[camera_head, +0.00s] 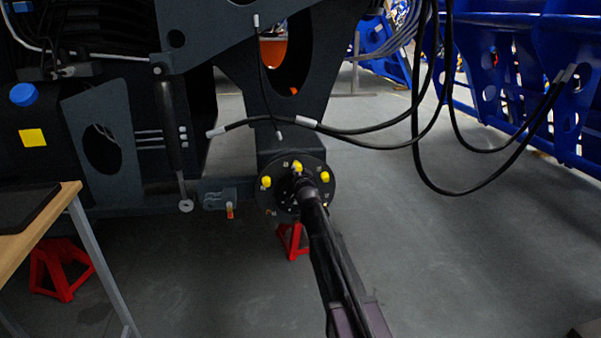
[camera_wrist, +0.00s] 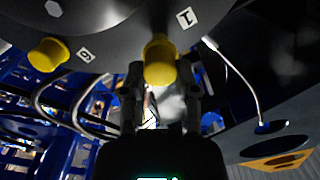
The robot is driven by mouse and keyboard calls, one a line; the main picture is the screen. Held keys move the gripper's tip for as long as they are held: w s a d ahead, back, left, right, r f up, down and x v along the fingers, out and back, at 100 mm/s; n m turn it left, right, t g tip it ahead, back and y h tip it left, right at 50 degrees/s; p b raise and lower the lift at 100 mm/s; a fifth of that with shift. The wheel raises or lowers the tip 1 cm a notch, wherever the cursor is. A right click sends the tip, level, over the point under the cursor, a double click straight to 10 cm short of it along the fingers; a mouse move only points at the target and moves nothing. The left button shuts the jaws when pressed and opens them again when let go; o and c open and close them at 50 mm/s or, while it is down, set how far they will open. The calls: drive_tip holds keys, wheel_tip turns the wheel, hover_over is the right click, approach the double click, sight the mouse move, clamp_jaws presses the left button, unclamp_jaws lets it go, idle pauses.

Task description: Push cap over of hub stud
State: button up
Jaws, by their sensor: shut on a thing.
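The dark round hub flange (camera_head: 288,205) faces me at the lower end of the chassis leg and carries several yellow caps. In the wrist view my gripper (camera_wrist: 160,82) is shut on a yellow cap (camera_wrist: 160,60), one finger on each side. This cap is at the flange edge beside the label "1" (camera_wrist: 187,17). Whether it is fully seated on its stud is hidden. Another yellow cap (camera_wrist: 48,54) sits to the left by a second label (camera_wrist: 86,55). In the head view my gripper (camera_head: 301,178) reaches the hub's upper middle, and my arm hides part of the flange.
Black hoses (camera_head: 370,131) hang across and to the right of the hub. A red stand (camera_head: 292,240) is below it. A wooden-topped table (camera_head: 62,200) and another red stand (camera_head: 60,268) are at left. The grey floor at right is clear.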

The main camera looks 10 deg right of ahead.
drive_tip(key=shift+w, duration=1.55)
drive_tip(key=o, duration=0.9)
drive_tip(key=shift+o, duration=0.2)
drive_tip(key=shift+s, duration=0.15)
drive_tip(key=shift+s, duration=2.4)
drive_tip(key=shift+s, duration=0.1)
drive_tip(key=s, duration=1.1)
drive_tip(key=shift+s, duration=0.4)
